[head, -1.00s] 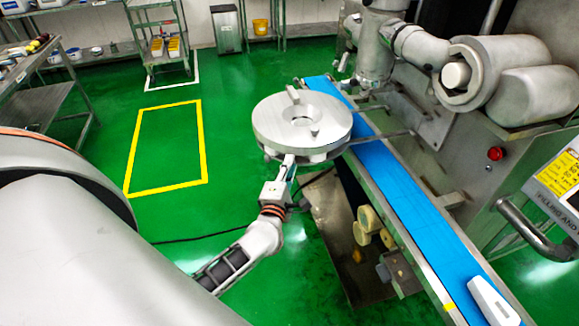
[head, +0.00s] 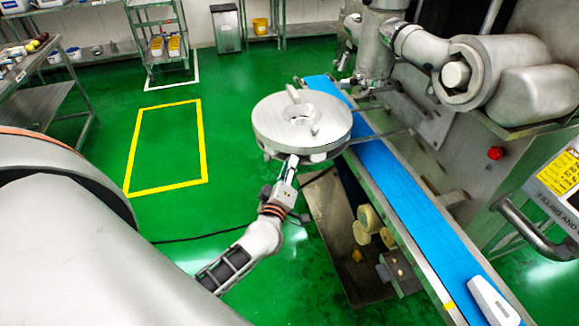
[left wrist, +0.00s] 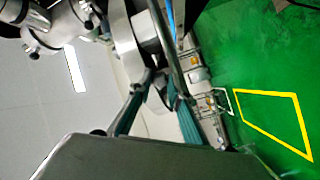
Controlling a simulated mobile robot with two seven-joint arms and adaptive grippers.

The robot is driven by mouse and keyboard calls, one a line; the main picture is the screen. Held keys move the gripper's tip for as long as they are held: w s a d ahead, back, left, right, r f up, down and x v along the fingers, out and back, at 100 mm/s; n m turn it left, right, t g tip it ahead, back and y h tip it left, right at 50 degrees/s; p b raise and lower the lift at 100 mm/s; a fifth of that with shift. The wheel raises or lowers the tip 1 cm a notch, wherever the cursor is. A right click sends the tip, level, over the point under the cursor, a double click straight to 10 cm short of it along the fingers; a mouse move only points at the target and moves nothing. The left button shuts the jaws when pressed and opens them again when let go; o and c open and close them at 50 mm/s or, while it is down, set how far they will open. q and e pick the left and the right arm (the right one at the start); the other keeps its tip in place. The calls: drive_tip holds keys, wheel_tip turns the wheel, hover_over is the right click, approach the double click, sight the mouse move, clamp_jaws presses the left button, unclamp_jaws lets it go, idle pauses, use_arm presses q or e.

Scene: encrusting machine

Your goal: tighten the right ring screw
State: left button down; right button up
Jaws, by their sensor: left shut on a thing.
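The round metal ring (head: 275,128) with a central hole is beside the blue conveyor. Two small pegs stand up from its top: a far one (head: 293,94) and a near one (head: 315,130). My left gripper (head: 291,160) reaches the ring's near lower edge from below. The rim partly hides its fingertips in the head view. In the left wrist view the two fingers (left wrist: 158,100) close around a small grey part at the ring, which looks like a ring screw. I cannot clearly see its head or how far it is in. My right gripper is not in view.
The blue conveyor belt (head: 408,195) runs along the ring's right side, with a metal machine (head: 480,170) beyond it. A thin rod (head: 385,138) passes close to the ring's right. Open green floor (head: 225,120) lies to the left.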

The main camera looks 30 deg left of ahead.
use_arm(q)
drive_tip(key=shift+m, duration=0.3)
idle(0.4)
drive_tip(key=c, duration=1.9)
unclamp_jaws()
drive_tip(key=v, duration=1.2)
